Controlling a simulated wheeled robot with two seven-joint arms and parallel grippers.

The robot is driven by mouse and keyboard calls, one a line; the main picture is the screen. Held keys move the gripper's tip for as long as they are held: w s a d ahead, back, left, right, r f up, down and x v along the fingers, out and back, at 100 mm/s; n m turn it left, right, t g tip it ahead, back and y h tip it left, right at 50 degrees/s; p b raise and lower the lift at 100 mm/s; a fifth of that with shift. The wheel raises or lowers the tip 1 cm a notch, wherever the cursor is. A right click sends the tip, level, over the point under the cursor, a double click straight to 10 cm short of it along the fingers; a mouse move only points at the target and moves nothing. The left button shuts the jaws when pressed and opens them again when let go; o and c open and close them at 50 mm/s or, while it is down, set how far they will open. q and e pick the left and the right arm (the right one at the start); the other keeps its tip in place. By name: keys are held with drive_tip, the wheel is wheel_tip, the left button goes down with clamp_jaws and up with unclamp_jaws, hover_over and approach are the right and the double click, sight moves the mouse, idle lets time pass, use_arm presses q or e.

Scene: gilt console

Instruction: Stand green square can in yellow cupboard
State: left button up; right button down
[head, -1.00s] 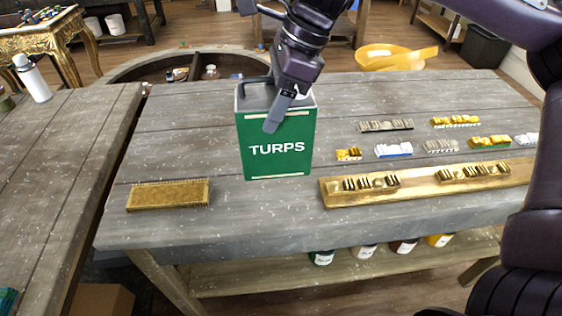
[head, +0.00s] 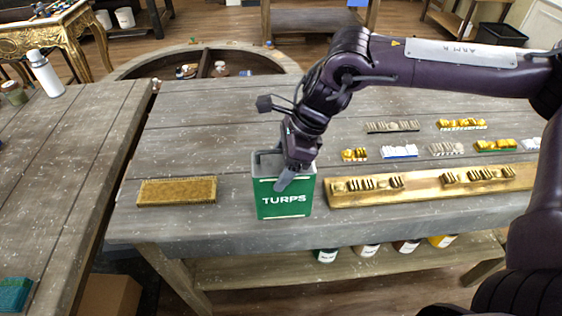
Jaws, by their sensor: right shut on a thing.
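The green square can (head: 283,205), marked TURPS, is at the front of the grey wooden table (head: 220,132), near its front edge. It is upright, and its grey top is partly hidden by my gripper. My right gripper (head: 286,178) is shut on the can from above, with one finger down over its front face. I cannot tell whether the can's base touches the table. My left gripper is not in view. I see no yellow cupboard.
A brush-like block (head: 176,191) lies left of the can. A long gilt moulding (head: 425,184) lies close on its right, with several small ornament pieces behind. A second table (head: 60,150) at the left holds a white bottle (head: 46,74).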

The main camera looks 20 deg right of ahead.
drive_tip(key=shift+f, duration=0.1)
drive_tip(key=shift+f, duration=0.15)
drive_tip(key=shift+c, duration=1.1)
unclamp_jaws()
drive_tip(key=shift+r, duration=0.2)
drive_tip(key=b+v, duration=0.2)
drive_tip(key=v, duration=1)
drive_tip(key=shift+f, duration=0.1)
